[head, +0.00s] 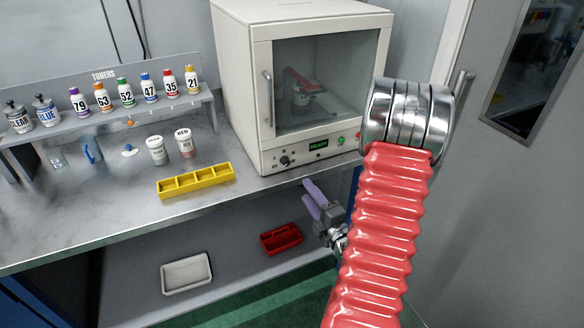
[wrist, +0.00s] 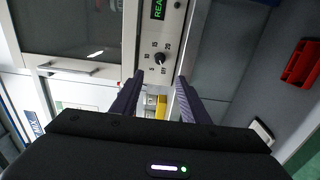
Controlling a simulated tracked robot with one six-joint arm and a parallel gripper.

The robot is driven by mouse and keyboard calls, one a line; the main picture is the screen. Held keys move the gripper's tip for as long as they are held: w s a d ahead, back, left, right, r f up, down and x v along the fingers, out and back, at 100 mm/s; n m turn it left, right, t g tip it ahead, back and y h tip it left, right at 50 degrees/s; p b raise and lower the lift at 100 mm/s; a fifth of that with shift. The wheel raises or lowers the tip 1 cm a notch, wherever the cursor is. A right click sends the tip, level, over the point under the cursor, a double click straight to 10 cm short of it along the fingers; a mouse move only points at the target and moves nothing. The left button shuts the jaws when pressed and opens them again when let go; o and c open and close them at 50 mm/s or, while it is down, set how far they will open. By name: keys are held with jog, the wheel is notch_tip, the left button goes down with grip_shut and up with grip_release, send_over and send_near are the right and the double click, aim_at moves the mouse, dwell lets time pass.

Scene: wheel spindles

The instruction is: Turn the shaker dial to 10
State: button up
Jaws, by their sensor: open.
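The shaker (head: 250,90) is a white cabinet with a dark window, standing on the bench. Its dial (head: 286,160) is a small black knob on the lower front panel, left of the green READY display (head: 318,145). The dial also shows in the wrist view (wrist: 160,58), ringed by OFF, 5, 10, 15 and 20 marks; its pointer is too small to read surely. My gripper (head: 305,190) has purple fingers, open and empty, below the cabinet's front. In the wrist view its fingertips (wrist: 156,82) lie either side of and short of the dial, apart from it.
A yellow tray (head: 196,180) lies on the bench left of the shaker. Two paint cans (head: 157,150) stand behind it, under a toner rack (head: 105,90). A red tray (head: 281,239) and a white tray (head: 187,273) sit on the lower shelf. A cabinet handle (head: 267,98) sticks out.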

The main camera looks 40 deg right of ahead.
aim_at(287, 164)
jog(key=x, duration=1.3)
jog(key=shift+w+f, duration=0.1)
jog(key=shift+w, duration=0.2)
jog(key=shift+d, duration=0.1)
